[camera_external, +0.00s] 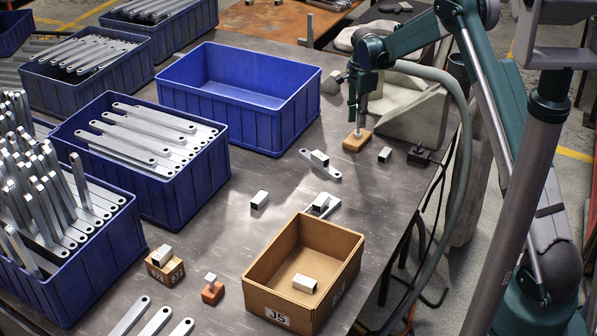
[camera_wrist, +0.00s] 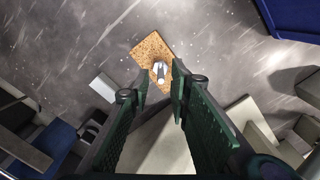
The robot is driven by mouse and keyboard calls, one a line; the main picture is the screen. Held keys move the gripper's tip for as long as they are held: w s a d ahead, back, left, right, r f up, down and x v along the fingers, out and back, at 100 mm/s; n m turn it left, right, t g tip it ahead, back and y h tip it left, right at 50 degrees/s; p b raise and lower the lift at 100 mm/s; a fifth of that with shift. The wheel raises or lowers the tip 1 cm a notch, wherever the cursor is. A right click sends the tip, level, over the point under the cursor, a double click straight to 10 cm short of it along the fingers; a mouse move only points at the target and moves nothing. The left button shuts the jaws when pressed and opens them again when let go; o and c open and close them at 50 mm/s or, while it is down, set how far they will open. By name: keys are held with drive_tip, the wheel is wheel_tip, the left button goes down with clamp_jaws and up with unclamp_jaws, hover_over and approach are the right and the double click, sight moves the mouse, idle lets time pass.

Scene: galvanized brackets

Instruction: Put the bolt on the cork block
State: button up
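The cork block (camera_external: 352,144) lies on the grey table below my gripper, and it also shows in the wrist view (camera_wrist: 146,47). The bolt (camera_wrist: 160,69) is a small light metal piece standing on the cork block, and it shows as a pale tip in the external view (camera_external: 357,133). My gripper (camera_external: 358,122) points down just above the block. In the wrist view its fingertips (camera_wrist: 160,77) stand on either side of the bolt with gaps between. The gripper looks open, and the lower part of the bolt is partly hidden.
A short square tube (camera_external: 385,155) lies right of the block, with a black device (camera_external: 419,157) beyond. Concrete-like grey shapes (camera_external: 412,112) stand behind. An empty blue bin (camera_external: 238,124) is left, and a cardboard box (camera_external: 262,294) is in front. Brackets and tubes lie on the table between.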

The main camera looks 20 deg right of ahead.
sight(359, 134)
wheel_tip(359, 134, up, 10)
drive_tip(key=p, duration=0.1)
drive_tip(key=shift+r, duration=0.2)
idle(0.8)
drive_tip(key=s+r+n+t, duration=0.3)
drive_tip(key=s+r+n, duration=0.6)
drive_tip(key=s+r, duration=1.8)
drive_tip(key=s+f+n+t, duration=0.1)
drive_tip(key=s+n, duration=0.2)
drive_tip(key=s, duration=0.7)
drive_tip(key=s+f+n+t, duration=0.1)
drive_tip(key=s+f+n, duration=0.1)
drive_tip(key=s, duration=0.9)
drive_tip(key=s+d+f+n+t, duration=0.1)
drive_tip(key=s+f+n+t, duration=0.1)
drive_tip(key=s, duration=0.9)
drive_tip(key=shift+n, duration=0.9)
